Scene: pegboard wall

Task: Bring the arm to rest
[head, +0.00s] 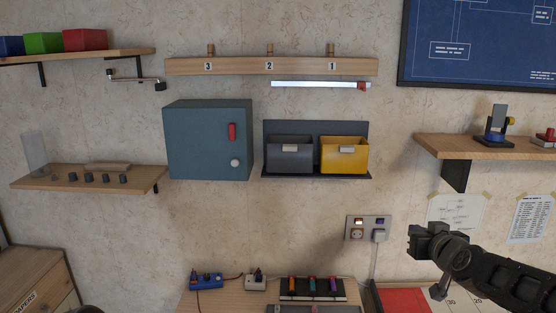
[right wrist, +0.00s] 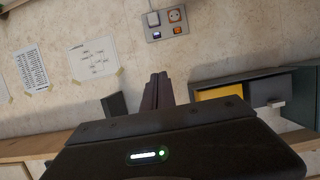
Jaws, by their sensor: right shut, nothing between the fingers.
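My right arm comes in from the lower right in the head view. Its gripper (head: 418,241) hangs in front of the wall, to the right of the wall socket plate (head: 368,229), and is shut with nothing held. In the right wrist view the fingers (right wrist: 157,90) show dark and close together above the gripper's body.
A shelf (head: 500,150) juts out above my right gripper. A blue cabinet (head: 205,140), a grey bin (head: 289,160) and a yellow bin (head: 344,160) are on the wall. A bench (head: 225,296) with tools lies below. The wall between is clear.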

